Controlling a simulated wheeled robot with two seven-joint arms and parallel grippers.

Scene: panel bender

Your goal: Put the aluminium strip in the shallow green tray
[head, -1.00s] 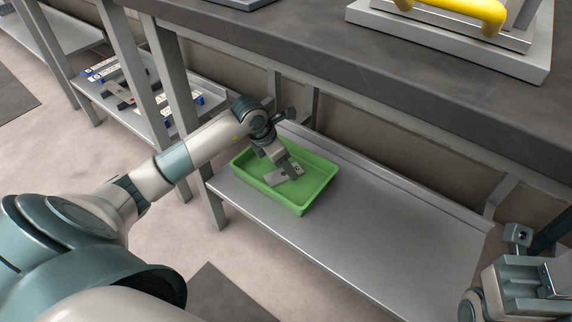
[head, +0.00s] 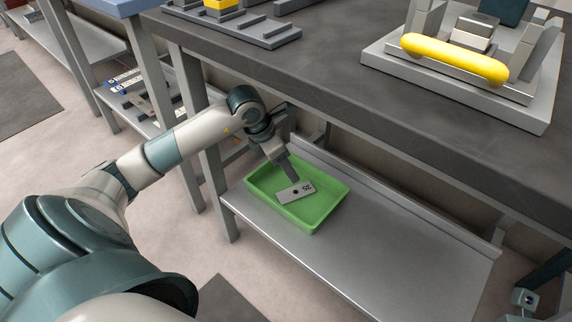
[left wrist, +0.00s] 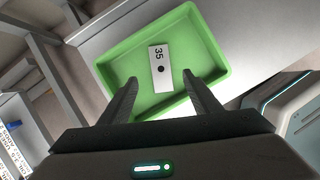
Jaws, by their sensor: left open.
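The aluminium strip (head: 295,192) is a flat light-grey piece marked 35 with a dark hole. It lies inside the shallow green tray (head: 325,214), which stands on the lower metal shelf. The left wrist view shows the strip (left wrist: 160,68) lying on the floor of the tray (left wrist: 217,62), apart from the tray walls. My left gripper (head: 291,179) is just above the tray; its two open fingers (left wrist: 160,88) have nothing between them.
The dark workbench top (head: 330,75) overhangs the shelf (head: 400,238) from behind. A fixture with a yellow handle (head: 455,58) stands on the bench. Bench legs (head: 215,190) stand left of the tray. The shelf right of the tray is clear.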

